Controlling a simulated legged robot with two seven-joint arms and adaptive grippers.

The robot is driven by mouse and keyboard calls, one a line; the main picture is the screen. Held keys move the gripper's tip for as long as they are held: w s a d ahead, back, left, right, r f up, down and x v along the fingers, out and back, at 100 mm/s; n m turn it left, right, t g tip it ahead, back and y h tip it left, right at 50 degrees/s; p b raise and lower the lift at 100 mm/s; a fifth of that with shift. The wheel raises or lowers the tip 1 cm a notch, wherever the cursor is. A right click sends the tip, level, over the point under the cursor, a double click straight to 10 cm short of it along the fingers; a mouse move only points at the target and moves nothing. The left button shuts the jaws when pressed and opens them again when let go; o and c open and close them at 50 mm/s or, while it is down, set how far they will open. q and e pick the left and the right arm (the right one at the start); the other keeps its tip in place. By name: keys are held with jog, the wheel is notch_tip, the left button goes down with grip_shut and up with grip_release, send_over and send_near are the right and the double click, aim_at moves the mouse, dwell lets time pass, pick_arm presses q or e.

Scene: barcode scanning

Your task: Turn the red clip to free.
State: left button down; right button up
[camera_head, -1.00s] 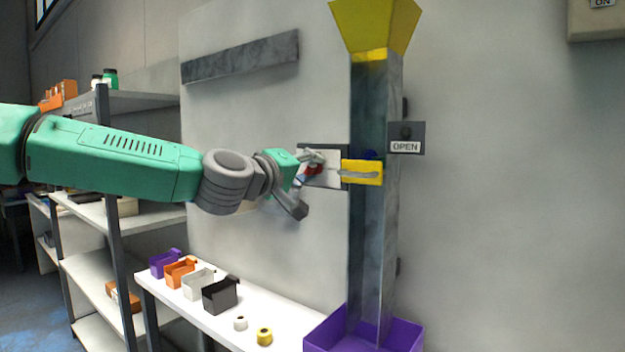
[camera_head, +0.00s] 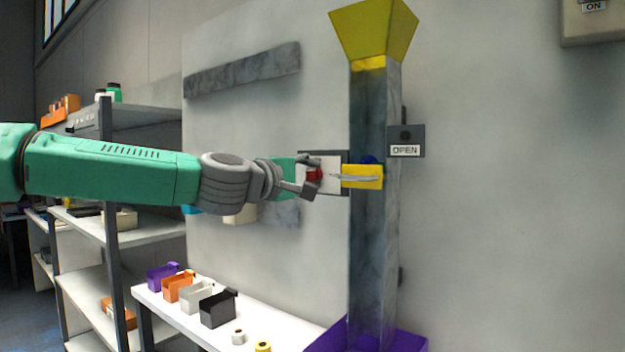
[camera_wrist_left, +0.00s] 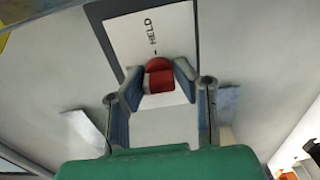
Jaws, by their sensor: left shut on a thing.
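The red clip (camera_head: 315,174) sits on a white plate (camera_head: 331,171) with a dark frame, left of the grey upright chute. In the left wrist view the red clip (camera_wrist_left: 160,80) lies between the fingers of my left gripper (camera_wrist_left: 158,82), below the printed word HELD with a small mark. My left gripper (camera_head: 308,180) is shut on the red clip. Its fingers hide part of the clip in the head view. The word FREE is not visible. My right gripper is not in view.
A yellow block (camera_head: 362,176) crosses the chute (camera_head: 372,250) just right of the plate. A yellow funnel (camera_head: 375,30) tops the chute. An OPEN sign (camera_head: 405,150) is to its right. Small bins stand on the white table (camera_head: 260,335) below.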

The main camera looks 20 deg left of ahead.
pick_arm(q)
jog(key=shift+d+f, duration=0.1)
jog(key=shift+f, duration=0.45)
jog(key=c, duration=1.3)
grip_release()
jog(key=shift+a+r, duration=0.25)
jog(key=shift+a, duration=0.1)
jog(key=shift+s, duration=0.1)
jog(key=v, duration=1.2)
